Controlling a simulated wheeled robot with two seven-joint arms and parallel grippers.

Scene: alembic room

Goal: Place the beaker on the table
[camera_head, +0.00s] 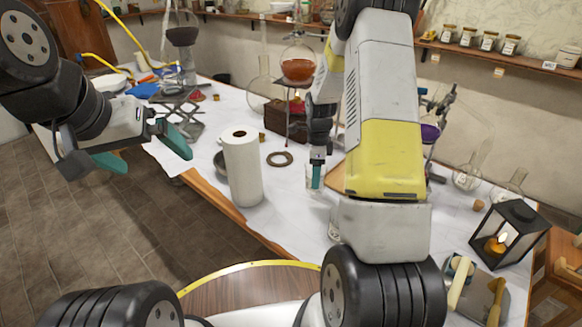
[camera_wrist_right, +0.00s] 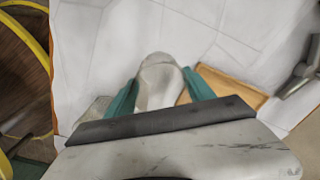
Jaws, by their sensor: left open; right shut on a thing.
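The beaker is a small clear glass vessel; it shows faintly at the right fingertips in the head view (camera_head: 313,184). In the right wrist view the pale beaker (camera_wrist_right: 158,84) sits between the two teal fingers. My right gripper (camera_head: 318,174) is shut on it, low over the white-covered table (camera_head: 285,215). I cannot tell whether the beaker's base touches the table. My right forearm hides part of the tabletop. My left gripper (camera_head: 150,158) is open and empty, off the table's left front edge.
A paper towel roll (camera_head: 243,170) stands left of the beaker, with a dark ring (camera_head: 279,158) behind it. A flask of orange liquid (camera_head: 298,68) on a stand is at the back. A lantern (camera_head: 508,236) stands at the right. The cloth in front of the beaker is clear.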

